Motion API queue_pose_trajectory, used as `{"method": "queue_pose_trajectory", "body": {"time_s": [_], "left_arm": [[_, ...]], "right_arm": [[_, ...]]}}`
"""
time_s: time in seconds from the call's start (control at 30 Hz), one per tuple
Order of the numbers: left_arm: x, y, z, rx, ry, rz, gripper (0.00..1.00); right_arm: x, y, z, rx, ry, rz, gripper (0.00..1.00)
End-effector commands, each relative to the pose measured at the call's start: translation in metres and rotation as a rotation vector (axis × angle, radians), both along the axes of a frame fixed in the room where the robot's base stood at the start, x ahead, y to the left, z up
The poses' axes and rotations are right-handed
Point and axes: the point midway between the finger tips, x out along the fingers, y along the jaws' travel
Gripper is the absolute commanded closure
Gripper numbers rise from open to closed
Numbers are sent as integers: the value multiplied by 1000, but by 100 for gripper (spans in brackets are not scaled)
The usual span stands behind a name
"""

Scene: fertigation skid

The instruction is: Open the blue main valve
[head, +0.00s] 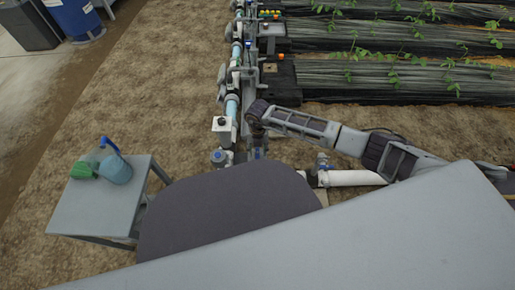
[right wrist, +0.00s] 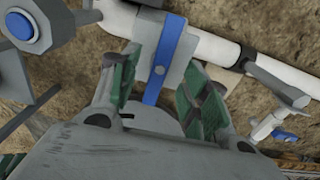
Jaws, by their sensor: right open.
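A valve with a flat blue lever (right wrist: 167,50) sits on a white pipe in the right wrist view; I take it as the blue main valve. The lever runs lengthwise between my right gripper's fingers and crosses the pipe's line. My right gripper (right wrist: 155,85) is open, with green-padded fingers on either side of the lever; I cannot tell whether they touch it. In the head view my right gripper (head: 256,136) points down at the pipework, and a bit of blue (head: 257,154) shows just below it. The lever's near end is partly hidden by my gripper. My left gripper is not in view.
A round blue-centred fitting (right wrist: 18,27) is left of the valve. A small blue-handled valve (right wrist: 284,135) is at right, on the white pipe side (head: 322,160). A grey side table (head: 70,212) holds a blue watering can (head: 115,170) and a green item (head: 84,170). Planted beds lie beyond.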

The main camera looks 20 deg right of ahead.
Motion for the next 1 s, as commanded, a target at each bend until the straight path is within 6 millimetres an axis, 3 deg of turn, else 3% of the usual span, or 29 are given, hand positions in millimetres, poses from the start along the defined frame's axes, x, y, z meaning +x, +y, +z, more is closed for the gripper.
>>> {"method": "queue_pose_trajectory", "body": {"time_s": [1.0], "left_arm": [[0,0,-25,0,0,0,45]], "right_arm": [[0,0,-44,0,0,0,54]]}}
